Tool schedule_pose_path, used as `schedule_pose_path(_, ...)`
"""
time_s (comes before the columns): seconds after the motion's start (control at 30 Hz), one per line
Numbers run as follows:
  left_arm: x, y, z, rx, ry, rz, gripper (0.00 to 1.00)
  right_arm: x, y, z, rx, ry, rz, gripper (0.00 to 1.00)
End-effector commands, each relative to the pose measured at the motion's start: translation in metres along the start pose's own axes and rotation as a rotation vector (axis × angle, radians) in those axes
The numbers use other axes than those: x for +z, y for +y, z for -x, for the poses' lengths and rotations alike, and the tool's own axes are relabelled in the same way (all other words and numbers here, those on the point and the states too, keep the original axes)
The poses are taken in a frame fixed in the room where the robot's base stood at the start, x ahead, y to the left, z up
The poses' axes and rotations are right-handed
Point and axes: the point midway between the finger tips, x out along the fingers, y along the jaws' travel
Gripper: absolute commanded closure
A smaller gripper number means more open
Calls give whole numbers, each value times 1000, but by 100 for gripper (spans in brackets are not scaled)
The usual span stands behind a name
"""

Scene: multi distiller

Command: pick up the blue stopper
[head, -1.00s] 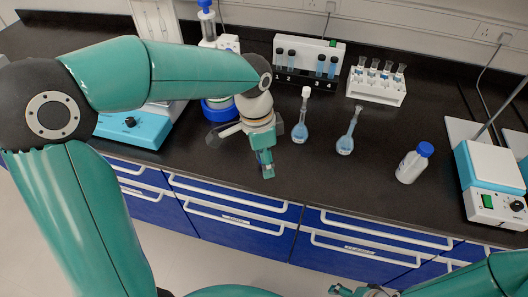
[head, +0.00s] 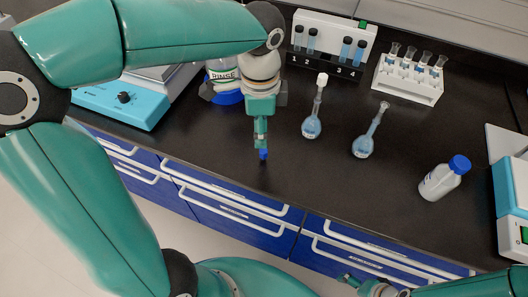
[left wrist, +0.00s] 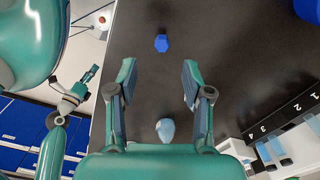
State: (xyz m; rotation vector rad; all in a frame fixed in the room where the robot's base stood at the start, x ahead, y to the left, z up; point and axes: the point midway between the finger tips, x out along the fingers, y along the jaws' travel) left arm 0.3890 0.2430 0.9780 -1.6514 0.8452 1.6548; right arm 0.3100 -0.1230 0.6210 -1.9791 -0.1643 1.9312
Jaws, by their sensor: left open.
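The blue stopper (head: 263,154) is on the black bench near its front edge, just below the fingertips of my left gripper (head: 262,142) in the head view. In the left wrist view the blue stopper (left wrist: 161,43) shows as a small blue shape beyond the spread fingers of my left gripper (left wrist: 158,75). The left gripper is open, with nothing between its fingers. It points down at the bench; the exact gap to the stopper is unclear. My right gripper (head: 352,281) is low at the bottom of the head view, in front of the drawers; its jaws are too small to read.
Two flasks with blue liquid (head: 312,125) (head: 363,146) stand right of the left gripper. A blue-capped bottle (head: 440,180) is farther right. A numbered rack (head: 333,42) and a white tube rack (head: 408,80) stand behind. A rinse bottle (head: 224,84) is behind the gripper.

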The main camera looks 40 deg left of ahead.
Motion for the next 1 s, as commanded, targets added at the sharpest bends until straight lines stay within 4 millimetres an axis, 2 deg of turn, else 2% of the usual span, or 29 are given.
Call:
schedule_pose_path(0.03,1,1,-12,4,-4,1,50,0,1,-2,0,0,0,15)
schedule_pose_path(0.1,1,0,-23,3,-2,2,50,0,1,-3,0,0,0,15)
schedule_pose_path(0.43,0,-1,-47,2,-1,3,50,0,1,-4,0,1,0,15)
schedule_pose_path(0.7,-4,-4,-84,3,-1,4,50,0,2,-4,0,0,0,15)
schedule_pose_path(1.0,-4,-5,-90,0,1,4,50,0,2,-4,0,0,0,15)
